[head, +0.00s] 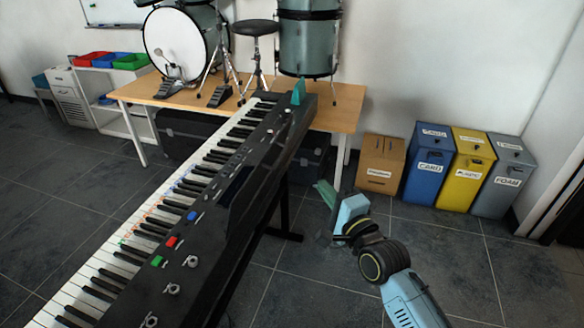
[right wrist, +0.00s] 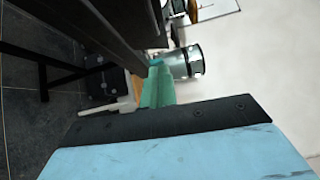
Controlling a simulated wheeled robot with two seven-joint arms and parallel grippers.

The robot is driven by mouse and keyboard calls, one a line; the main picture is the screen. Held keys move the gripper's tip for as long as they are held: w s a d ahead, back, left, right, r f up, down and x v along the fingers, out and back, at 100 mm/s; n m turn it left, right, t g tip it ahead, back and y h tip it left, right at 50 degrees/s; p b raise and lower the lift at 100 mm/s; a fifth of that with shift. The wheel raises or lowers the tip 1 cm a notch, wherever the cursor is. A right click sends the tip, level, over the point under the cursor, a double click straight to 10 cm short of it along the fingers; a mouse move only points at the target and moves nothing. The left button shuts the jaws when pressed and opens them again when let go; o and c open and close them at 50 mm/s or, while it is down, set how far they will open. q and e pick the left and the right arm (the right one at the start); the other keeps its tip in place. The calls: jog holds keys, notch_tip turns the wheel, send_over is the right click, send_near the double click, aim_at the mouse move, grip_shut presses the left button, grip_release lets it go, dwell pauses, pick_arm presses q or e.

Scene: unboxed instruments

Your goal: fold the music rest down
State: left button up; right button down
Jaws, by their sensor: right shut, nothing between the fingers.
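A long black electronic keyboard (head: 165,262) runs diagonally through the head view, white keys on its left side. A dark panel, which looks like the music rest (head: 262,170), stands along its right-hand edge; its exact tilt is hard to tell. A small teal tab (head: 298,92) sticks up at the panel's far end. My right gripper (head: 325,192) is to the right of the keyboard, apart from the panel, with its green fingers shut and empty. The fingers also show in the right wrist view (right wrist: 157,88), with the keyboard's dark side beyond. My left gripper is not in view.
A wooden table (head: 345,108) behind the keyboard has drums and a stool (head: 256,28) on it. A cardboard box (head: 381,163) and blue (head: 428,165), yellow (head: 467,170) and grey (head: 503,178) bins stand by the wall. The tiled floor at the right is clear.

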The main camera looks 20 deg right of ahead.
jog(key=b, duration=0.1)
send_near(285, 153)
jog(key=w+d, duration=0.2)
jog(key=w+a, duration=0.2)
jog(key=shift+w+a+r, duration=0.1)
jog(key=shift+w+a, duration=0.15)
jog(key=shift+a, duration=0.1)
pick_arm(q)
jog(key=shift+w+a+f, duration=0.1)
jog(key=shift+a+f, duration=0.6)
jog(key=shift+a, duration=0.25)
pick_arm(e)
jog(key=shift+w+a, duration=0.25)
jog(key=shift+a, duration=0.05)
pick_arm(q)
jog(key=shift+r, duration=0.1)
